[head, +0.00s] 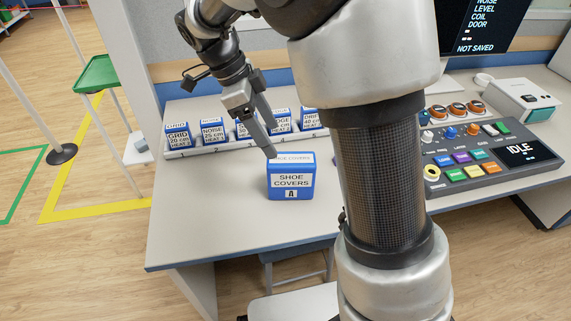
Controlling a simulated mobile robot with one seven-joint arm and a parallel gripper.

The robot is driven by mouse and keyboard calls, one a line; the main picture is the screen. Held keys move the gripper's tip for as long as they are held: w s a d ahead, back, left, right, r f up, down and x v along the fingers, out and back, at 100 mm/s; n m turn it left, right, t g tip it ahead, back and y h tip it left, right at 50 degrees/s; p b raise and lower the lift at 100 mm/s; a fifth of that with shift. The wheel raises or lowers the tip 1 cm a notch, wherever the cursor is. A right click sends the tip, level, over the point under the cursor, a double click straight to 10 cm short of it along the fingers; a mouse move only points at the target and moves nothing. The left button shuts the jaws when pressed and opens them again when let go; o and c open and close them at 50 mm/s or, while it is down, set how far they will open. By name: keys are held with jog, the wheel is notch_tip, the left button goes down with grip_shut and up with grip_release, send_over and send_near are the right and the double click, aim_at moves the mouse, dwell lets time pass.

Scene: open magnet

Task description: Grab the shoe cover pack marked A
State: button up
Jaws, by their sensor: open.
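One finger is clearly seen; the other is hidden or overlapped. The gripper is open, and I cannot tell whether it touches the pack.
A row of blue-and-white labelled packs (212,131) stands in a white rack behind. A control console (490,155) with coloured buttons and an "IDLE" screen is at right. A monitor (487,25) stands at the back right. The desk left of the pack is clear.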

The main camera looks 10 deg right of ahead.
aim_at(285, 160)
jog(key=b+x, duration=0.1)
jog(key=x, duration=0.8)
jog(key=shift+s+b, duration=0.1)
jog(key=shift+b, duration=0.3)
jog(key=shift+w+a+b+x, duration=0.15)
jog(key=shift+b+x, duration=0.25)
jog(key=shift+x, duration=1.15)
jog(key=shift+w+a+b+x, duration=0.15)
jog(key=shift+b+x, duration=0.2)
jog(key=shift+x, duration=1.2)
jog(key=shift+f, duration=0.1)
jog(key=c, duration=1.4)
